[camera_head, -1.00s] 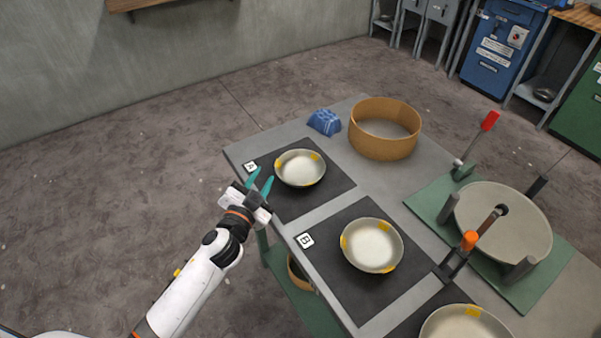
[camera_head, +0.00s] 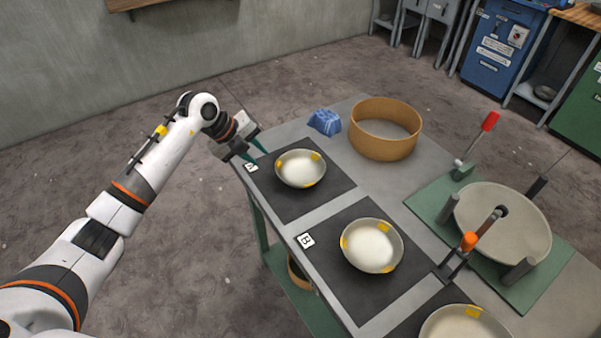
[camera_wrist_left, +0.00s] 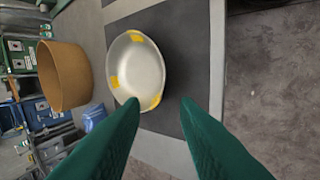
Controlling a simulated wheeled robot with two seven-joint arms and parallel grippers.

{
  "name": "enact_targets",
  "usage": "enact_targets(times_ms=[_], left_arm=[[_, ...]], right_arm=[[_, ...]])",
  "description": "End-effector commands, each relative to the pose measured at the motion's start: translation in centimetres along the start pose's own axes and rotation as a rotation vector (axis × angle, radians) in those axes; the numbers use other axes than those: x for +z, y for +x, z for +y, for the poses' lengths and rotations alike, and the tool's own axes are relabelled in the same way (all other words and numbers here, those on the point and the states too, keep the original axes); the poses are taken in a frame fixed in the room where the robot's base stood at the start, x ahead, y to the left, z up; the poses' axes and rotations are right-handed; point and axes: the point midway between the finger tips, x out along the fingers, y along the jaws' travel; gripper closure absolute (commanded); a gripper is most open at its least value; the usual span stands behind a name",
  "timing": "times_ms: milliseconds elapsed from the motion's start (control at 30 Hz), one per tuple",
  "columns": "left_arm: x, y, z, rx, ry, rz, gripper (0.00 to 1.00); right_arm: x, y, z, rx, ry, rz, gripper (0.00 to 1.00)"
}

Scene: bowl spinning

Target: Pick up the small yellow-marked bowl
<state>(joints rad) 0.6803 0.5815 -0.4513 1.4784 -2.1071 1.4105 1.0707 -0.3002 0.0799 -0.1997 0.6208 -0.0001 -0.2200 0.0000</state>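The small yellow-marked bowl (camera_head: 300,168) rests upright on the black mat marked A, at the table's far left. A larger yellow-marked bowl (camera_head: 371,245) sits on the mat marked B, and another (camera_head: 464,324) is cut off at the bottom edge. My right gripper is not in view.
At right, a wheel device with red and orange-topped levers stands on a green base (camera_head: 426,204). A grey strip separates the mats. Open floor lies left of the table.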

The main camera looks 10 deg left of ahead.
Motion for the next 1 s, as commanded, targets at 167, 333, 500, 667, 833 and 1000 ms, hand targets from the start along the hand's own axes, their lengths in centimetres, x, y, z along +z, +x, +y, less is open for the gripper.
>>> enact_targets(times_ms=[167, 333, 500, 667, 833, 1000], left_arm=[[0.3, 3.2, 0.1, -0.002, -0.001, -0.007, 0.72], [0.2, 5.4, 0.0, 0.000, 0.000, -0.004, 0.72], [0.4, 6.6, -0.1, 0.000, 0.001, -0.006, 0.72], [0.8, 8.9, -0.3, 0.002, -0.001, -0.008, 0.72], [0.6, 10.8, -0.4, 0.002, 0.001, -0.005, 0.72], [0.6, 11.1, -0.4, 0.003, 0.003, -0.003, 0.72]], right_arm=[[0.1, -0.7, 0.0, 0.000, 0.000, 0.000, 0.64], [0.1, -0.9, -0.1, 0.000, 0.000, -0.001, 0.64], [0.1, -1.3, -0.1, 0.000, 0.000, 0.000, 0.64], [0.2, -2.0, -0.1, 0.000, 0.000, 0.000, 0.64], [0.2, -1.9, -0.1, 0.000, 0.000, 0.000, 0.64], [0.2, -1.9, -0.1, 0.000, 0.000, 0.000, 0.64]])
